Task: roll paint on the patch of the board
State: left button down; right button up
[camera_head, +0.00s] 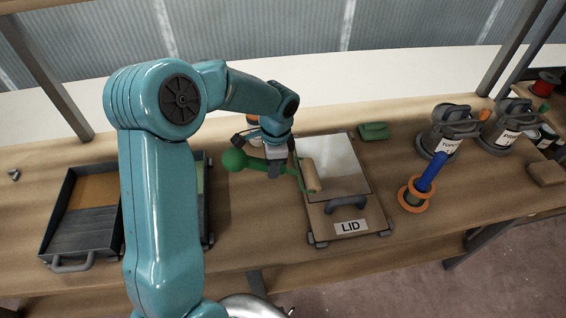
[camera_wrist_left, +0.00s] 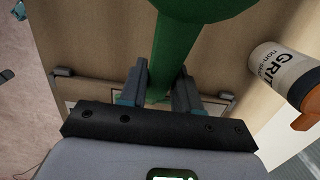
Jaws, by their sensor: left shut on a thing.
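My left gripper (camera_head: 277,160) is shut on the green handle of the paint roller (camera_head: 245,161). The handle also shows between the fingers in the left wrist view (camera_wrist_left: 173,55). The tan roller sleeve (camera_head: 311,175) is over the left edge of the board's pale grey patch (camera_head: 335,165); I cannot tell if it touches. The board (camera_head: 373,217) lies flat on the bench, with a dark handle and a "LID" label at its near end. My right gripper is not in view.
A dark paint tray (camera_head: 88,222) stands at the left, partly behind my arm. A bottle marked "GRIT" (camera_wrist_left: 285,72) is close to the gripper.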

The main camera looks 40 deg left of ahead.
pick_arm(q)
jog(key=shift+r, duration=0.15)
notch_tip(320, 180, up, 8)
jog(key=p, duration=0.6)
dwell(1.6)
jog(key=w+d+n, duration=0.2)
jog(key=d+n, duration=0.6)
jog(key=d, duration=0.8)
jog(key=shift+w+h, duration=0.3)
jog(key=shift+w, duration=0.05)
